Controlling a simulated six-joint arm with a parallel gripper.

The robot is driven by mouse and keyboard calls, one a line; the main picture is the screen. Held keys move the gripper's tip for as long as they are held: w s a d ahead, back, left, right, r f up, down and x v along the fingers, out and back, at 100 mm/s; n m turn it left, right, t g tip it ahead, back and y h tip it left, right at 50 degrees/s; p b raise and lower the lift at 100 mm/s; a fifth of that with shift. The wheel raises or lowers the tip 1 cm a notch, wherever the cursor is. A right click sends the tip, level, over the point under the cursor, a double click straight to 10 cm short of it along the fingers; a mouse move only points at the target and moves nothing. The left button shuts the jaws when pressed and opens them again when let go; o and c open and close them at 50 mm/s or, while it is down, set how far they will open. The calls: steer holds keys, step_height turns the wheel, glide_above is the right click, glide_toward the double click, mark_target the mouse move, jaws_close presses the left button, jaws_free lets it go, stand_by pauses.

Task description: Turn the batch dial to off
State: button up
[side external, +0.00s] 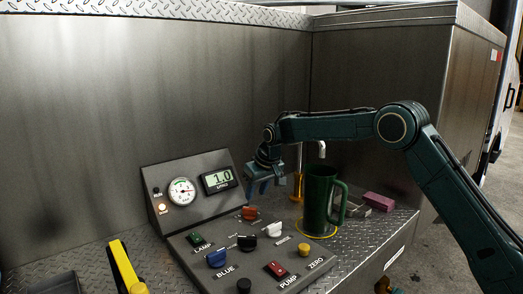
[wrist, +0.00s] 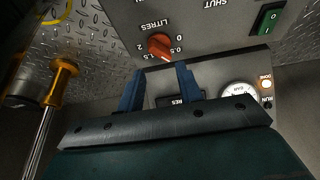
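The batch dial appears to be the orange knob (side external: 249,213) at the back of the sloped control panel (side external: 215,265). In the wrist view the orange knob (wrist: 160,46) sits by the word LITRES, with 0, 0.5, 1.5 and 2 around it. I cannot tell which mark it points to. My gripper (side external: 266,190) hangs above and behind the knob, apart from it. In the wrist view my gripper (wrist: 160,70) has its two blue fingers spread with nothing between them, and the knob lies just beyond the tips.
A display (side external: 219,180) reads 1.0 beside a round gauge (side external: 182,191). Blue (side external: 217,258), black (side external: 247,243) and white (side external: 274,230) knobs, plus green (side external: 196,239) and red (side external: 276,268) switches, crowd the panel. A green mug (side external: 318,200) stands right, near a yellow-handled tool (wrist: 63,80).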

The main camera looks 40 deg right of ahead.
steer(key=s+r, duration=1.5)
steer(key=s, duration=0.5)
steer(key=shift+s+r+t, duration=0.2)
steer(key=shift+s+t, duration=0.05)
steer(key=shift+t, duration=0.05)
stand_by(0.4)
steer(key=n+g+y, duration=0.1)
steer(key=n+y, duration=0.2)
steer(key=n, duration=0.4)
glide_above(251, 208)
steer(key=s+d, duration=0.4)
steer(key=s, duration=0.1)
step_height(251, 208, down, 9)
steer(key=shift+w+a+f, duration=0.15)
steer(key=shift+a, duration=0.05)
steer(key=shift+f, duration=0.15)
steer(key=x, duration=1.3)
steer(key=shift+f, duration=0.35)
